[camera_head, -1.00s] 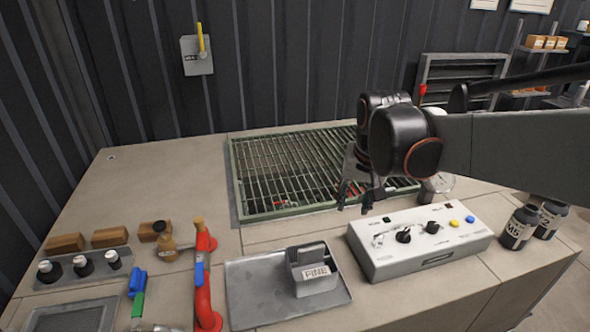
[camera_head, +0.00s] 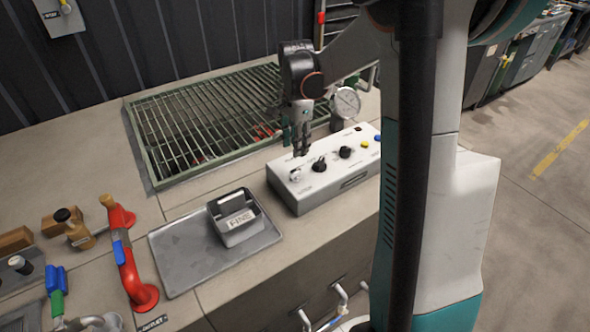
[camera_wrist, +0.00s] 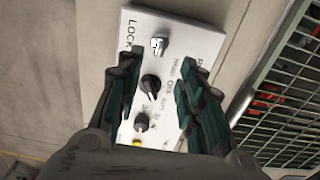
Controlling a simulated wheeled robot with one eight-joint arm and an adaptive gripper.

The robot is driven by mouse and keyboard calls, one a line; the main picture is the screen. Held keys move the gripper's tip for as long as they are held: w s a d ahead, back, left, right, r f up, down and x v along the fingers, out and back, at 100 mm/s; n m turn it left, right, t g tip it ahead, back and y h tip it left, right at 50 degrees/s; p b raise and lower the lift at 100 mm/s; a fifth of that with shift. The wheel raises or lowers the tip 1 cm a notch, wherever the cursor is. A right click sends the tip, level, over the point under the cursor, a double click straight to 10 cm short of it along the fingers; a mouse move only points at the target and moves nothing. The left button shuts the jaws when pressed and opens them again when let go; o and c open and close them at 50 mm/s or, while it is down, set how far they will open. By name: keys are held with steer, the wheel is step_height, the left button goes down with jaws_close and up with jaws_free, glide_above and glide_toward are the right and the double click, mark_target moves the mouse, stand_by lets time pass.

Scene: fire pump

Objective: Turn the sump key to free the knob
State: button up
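The white control box (camera_head: 330,178) stands on the bench. A small silver key (camera_head: 296,175) sits at its left end, beside a black knob (camera_head: 319,165) and a second dark knob (camera_head: 345,152). In the wrist view the key (camera_wrist: 158,45) is upright in the box face near a LOCK label, and the black knob (camera_wrist: 152,88) shows beyond it. My gripper (camera_head: 301,150) is above the rear left part of the box. In the wrist view its fingers (camera_wrist: 160,58) are apart, with the key and knob visible between them and nothing held.
A green-framed grating (camera_head: 200,115) lies behind the box, and a round gauge (camera_head: 346,102) stands at its rear. A grey tray (camera_head: 185,260) with a metal FINE block (camera_head: 238,222) is at the left. A red pipe handle (camera_head: 125,255) stands further left.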

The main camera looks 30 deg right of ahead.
mark_target(295, 170)
step_height(295, 170, down, 11)
steer(key=b, duration=0.3)
steer(key=shift+r, duration=0.1)
jaws_close()
